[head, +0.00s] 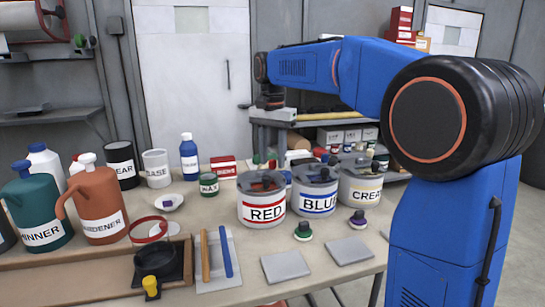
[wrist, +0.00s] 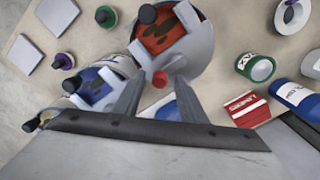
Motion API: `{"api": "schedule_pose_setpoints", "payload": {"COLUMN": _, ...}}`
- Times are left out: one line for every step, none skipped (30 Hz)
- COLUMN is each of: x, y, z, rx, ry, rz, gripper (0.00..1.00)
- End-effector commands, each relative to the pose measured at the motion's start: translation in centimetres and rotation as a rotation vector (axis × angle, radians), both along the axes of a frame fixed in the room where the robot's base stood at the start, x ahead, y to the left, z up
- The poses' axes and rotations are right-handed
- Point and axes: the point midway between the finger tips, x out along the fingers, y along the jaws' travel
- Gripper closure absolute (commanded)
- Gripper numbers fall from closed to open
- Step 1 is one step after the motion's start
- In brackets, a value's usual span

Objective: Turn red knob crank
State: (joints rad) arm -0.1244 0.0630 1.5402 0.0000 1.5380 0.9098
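The red paint can (head: 264,212) stands on the table, labelled RED, with a grey lid. In the wrist view the red can (wrist: 205,48) shows its lid opening with red paint inside. A small red knob (wrist: 160,78) shows at the can's near edge, between the fingertips of my gripper (wrist: 157,82) in that view. The two fingers are apart, with nothing held between them. In the head view my gripper (head: 267,148) points down above the red can. I cannot tell how much height is left between fingertips and knob, and the crank arm is mostly hidden.
The blue can (head: 316,200) and cream can (head: 360,190) stand close on the right. A green jar (head: 209,185), a red box (head: 223,167) and a blue bottle (head: 189,160) stand to the left. Grey square plates (head: 286,268) lie in front.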

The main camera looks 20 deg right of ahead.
Motion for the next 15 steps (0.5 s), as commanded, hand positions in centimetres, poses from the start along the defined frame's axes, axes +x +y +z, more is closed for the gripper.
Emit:
{"api": "schedule_pose_setpoints", "payload": {"x": 0.0, "y": 0.0, "z": 0.01, "rx": 0.0, "ry": 0.0, "rz": 0.0, "gripper": 0.74}}
{"api": "schedule_pose_setpoints", "payload": {"x": 0.0, "y": 0.0, "z": 0.01, "rx": 0.0, "ry": 0.0, "rz": 0.0, "gripper": 0.81}}
{"api": "schedule_pose_setpoints", "payload": {"x": 0.0, "y": 0.0, "z": 0.01, "rx": 0.0, "ry": 0.0, "rz": 0.0, "gripper": 0.91}}
{"api": "schedule_pose_setpoints", "payload": {"x": 0.0, "y": 0.0, "z": 0.01, "rx": 0.0, "ry": 0.0, "rz": 0.0, "gripper": 0.98}}
{"api": "schedule_pose_setpoints", "payload": {"x": 0.0, "y": 0.0, "z": 0.01, "rx": 0.0, "ry": 0.0, "rz": 0.0, "gripper": 1.0}}
{"api": "schedule_pose_setpoints", "payload": {"x": 0.0, "y": 0.0, "z": 0.01, "rx": 0.0, "ry": 0.0, "rz": 0.0, "gripper": 1.0}}
{"api": "schedule_pose_setpoints", "payload": {"x": 0.0, "y": 0.0, "z": 0.01, "rx": 0.0, "ry": 0.0, "rz": 0.0, "gripper": 1.0}}
{"api": "schedule_pose_setpoints", "payload": {"x": 0.0, "y": 0.0, "z": 0.02, "rx": 0.0, "ry": 0.0, "rz": 0.0, "gripper": 1.0}}
{"api": "schedule_pose_setpoints", "payload": {"x": 0.0, "y": 0.0, "z": 0.02, "rx": 0.0, "ry": 0.0, "rz": 0.002, "gripper": 1.0}}
{"api": "schedule_pose_setpoints", "payload": {"x": 0.01, "y": 0.0, "z": 0.02, "rx": 0.0, "ry": 0.0, "rz": 0.003, "gripper": 1.0}}
{"api": "schedule_pose_setpoints", "payload": {"x": 0.03, "y": 0.0, "z": 0.02, "rx": 0.0, "ry": 0.0, "rz": 0.006, "gripper": 1.0}}
{"api": "schedule_pose_setpoints", "payload": {"x": 0.04, "y": 0.0, "z": 0.02, "rx": 0.0, "ry": 0.0, "rz": 0.012, "gripper": 1.0}}
{"api": "schedule_pose_setpoints", "payload": {"x": 0.07, "y": 0.0, "z": 0.01, "rx": 0.0, "ry": 0.0, "rz": 0.017, "gripper": 1.0}}
{"api": "schedule_pose_setpoints", "payload": {"x": 0.1, "y": 0.0, "z": 0.01, "rx": 0.0, "ry": 0.0, "rz": 0.023, "gripper": 1.0}}
{"api": "schedule_pose_setpoints", "payload": {"x": 0.16, "y": 0.0, "z": 0.01, "rx": 0.0, "ry": 0.0, "rz": 0.035, "gripper": 1.0}}
